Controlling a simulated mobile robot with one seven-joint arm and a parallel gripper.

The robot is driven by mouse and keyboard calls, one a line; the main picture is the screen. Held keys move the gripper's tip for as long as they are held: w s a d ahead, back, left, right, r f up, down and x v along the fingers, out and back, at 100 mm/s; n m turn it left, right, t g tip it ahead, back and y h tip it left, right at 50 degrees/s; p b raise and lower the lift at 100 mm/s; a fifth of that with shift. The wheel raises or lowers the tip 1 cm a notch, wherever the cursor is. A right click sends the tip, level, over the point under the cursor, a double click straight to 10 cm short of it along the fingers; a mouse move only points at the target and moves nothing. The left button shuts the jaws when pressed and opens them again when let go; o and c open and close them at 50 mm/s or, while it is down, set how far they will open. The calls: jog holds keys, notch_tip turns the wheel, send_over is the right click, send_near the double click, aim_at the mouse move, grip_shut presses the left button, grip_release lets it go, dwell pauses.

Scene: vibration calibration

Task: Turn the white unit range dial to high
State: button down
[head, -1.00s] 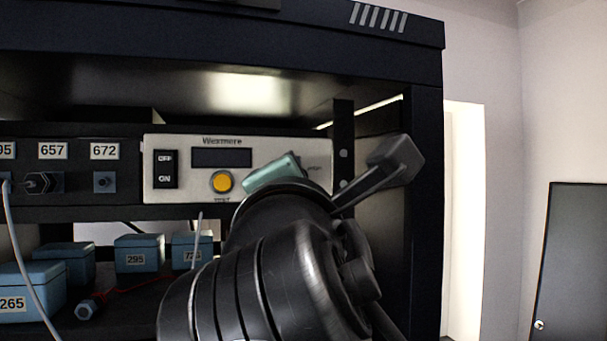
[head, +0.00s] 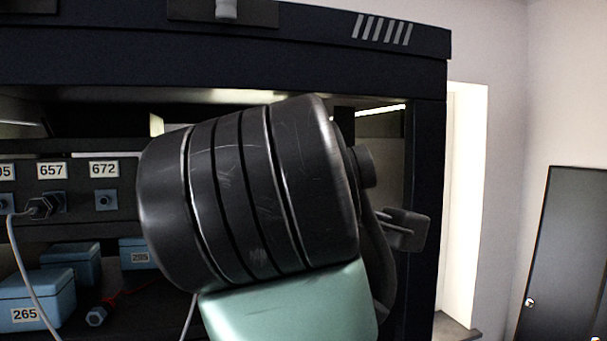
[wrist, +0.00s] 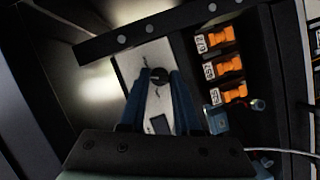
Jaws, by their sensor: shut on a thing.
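The white unit (wrist: 132,62) shows in the wrist view as a pale panel with a dark display (wrist: 160,124) near my gripper's base. Its dark round range dial (wrist: 158,77) lies between the two blue fingertips of my gripper (wrist: 160,80). The fingers are shut on the dial from both sides. The dial's pointer and its markings are too small to read. In the head view my own arm covers the white unit, the dial and the gripper.
In the wrist view, several orange parts (wrist: 229,66) sit by the numbered labels beside the unit. In the head view, a cable (head: 19,262) hangs from the socket panel at left. Blue boxes (head: 38,292) stand on the shelf below. The dark rack post (head: 425,150) is at right.

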jog(key=shift+d+r+m+g+y+p, duration=0.1)
jog(key=shift+m+g+y+p, duration=0.25)
jog(key=shift+m+p, duration=0.35)
jog(key=shift+a+r+m+g+y+p, duration=0.1)
jog(key=shift+m+g+y+p, duration=0.25)
jog(key=shift+m, duration=0.7)
jog(key=shift+d+r+m+g+y+p, duration=0.1)
jog(key=shift+m+g+y+p, duration=0.25)
jog(key=shift+m+p, duration=0.4)
jog(key=shift+y, duration=0.25)
jog(key=c, duration=0.6)
grip_release()
jog(key=shift+w+f, duration=0.1)
jog(key=shift+f, duration=0.05)
